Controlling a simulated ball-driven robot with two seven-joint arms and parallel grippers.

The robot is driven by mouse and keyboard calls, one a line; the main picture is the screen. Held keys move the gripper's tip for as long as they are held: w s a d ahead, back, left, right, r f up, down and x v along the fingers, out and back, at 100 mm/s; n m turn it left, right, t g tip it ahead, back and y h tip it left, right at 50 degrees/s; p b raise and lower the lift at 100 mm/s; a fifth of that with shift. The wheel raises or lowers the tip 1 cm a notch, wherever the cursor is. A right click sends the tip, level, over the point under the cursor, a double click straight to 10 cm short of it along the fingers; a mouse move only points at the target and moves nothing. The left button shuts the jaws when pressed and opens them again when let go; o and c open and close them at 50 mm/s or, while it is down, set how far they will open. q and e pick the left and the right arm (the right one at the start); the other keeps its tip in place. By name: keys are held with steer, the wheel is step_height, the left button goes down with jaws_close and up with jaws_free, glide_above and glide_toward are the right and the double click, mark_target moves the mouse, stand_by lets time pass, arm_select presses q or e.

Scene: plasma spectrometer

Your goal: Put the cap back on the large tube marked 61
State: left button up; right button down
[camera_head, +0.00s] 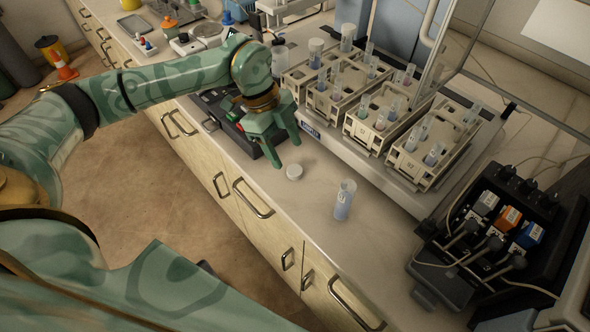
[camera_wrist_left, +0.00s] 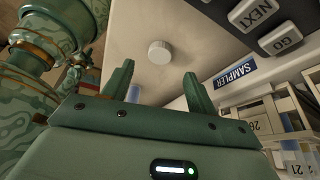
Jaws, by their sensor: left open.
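A white round cap (camera_head: 294,172) lies on the pale bench top. It also shows in the left wrist view (camera_wrist_left: 159,52), beyond my fingertips. A large uncapped tube (camera_head: 344,200) with bluish contents stands upright on the bench, to the right of the cap and nearer the front; I cannot read its marking. My left gripper (camera_head: 287,156) is open and empty, its fingers pointing down just above and behind the cap, apart from it. In the left wrist view both fingers (camera_wrist_left: 158,72) are spread. My right gripper is not in view.
Several beige racks (camera_head: 438,170) of small tubes stand on the sampler tray behind. A black keypad (camera_head: 240,128) lies beside my left gripper. A black pump unit (camera_head: 500,240) stands at the right. The bench between cap and tube is clear; its front edge is close.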

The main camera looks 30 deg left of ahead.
mark_target(294, 170)
arm_select(q)
steer(key=b+x, duration=0.1)
steer(key=x, duration=0.4)
steer(key=shift+f, duration=0.2)
steer(key=shift+a, duration=0.1)
steer(key=shift+r, duration=0.1)
steer(key=c, duration=1.1)
